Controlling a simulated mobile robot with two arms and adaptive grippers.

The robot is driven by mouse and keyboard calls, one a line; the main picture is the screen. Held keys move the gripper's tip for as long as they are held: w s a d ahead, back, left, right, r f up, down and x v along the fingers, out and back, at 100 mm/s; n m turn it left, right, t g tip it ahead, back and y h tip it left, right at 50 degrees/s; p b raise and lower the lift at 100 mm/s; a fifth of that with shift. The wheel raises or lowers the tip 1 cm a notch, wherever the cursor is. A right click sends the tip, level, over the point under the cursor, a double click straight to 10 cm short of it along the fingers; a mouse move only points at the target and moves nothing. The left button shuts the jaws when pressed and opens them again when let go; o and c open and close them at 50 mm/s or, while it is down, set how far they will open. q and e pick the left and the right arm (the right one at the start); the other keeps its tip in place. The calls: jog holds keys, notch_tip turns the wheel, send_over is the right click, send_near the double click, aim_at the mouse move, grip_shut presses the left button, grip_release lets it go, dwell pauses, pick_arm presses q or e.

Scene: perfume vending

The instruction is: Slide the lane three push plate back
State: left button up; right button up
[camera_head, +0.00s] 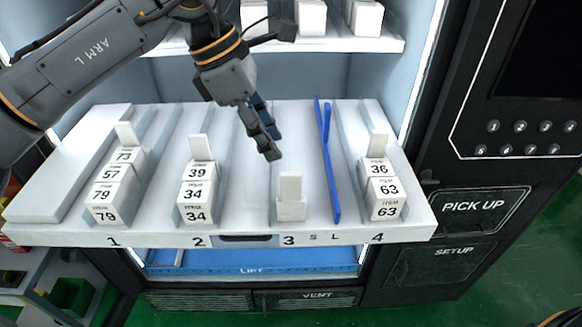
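The lane three push plate (291,187) is a small white upright plate on a white block at the front end of lane three, just above the "3" label. No boxes stand in that lane. My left gripper (273,152) reaches down from the upper left over lane three. Its dark fingers are together, with nothing visible between them. The fingertips show just above and left of the push plate in the picture, apart from it. Whether they touch the lane floor, I cannot tell. My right gripper is not in view.
The shelf (150,238) holds numbered boxes in lane one (108,190), lane two (196,193) and lane four (382,190). A blue strip (328,160) stands right of lane three. An upper shelf (365,44) with boxes is behind. The back of lane three looks clear.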

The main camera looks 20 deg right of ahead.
aim_at(290, 173)
pick_arm(q)
jog(key=p+x, duration=0.3)
jog(key=x, duration=0.5)
jog(key=shift+s+d+f, duration=0.1)
jog(key=shift+d+f, duration=0.05)
jog(key=shift+f, duration=0.05)
jog(key=shift+d+f, duration=0.1)
jog(key=shift+f, duration=0.25)
grip_shut()
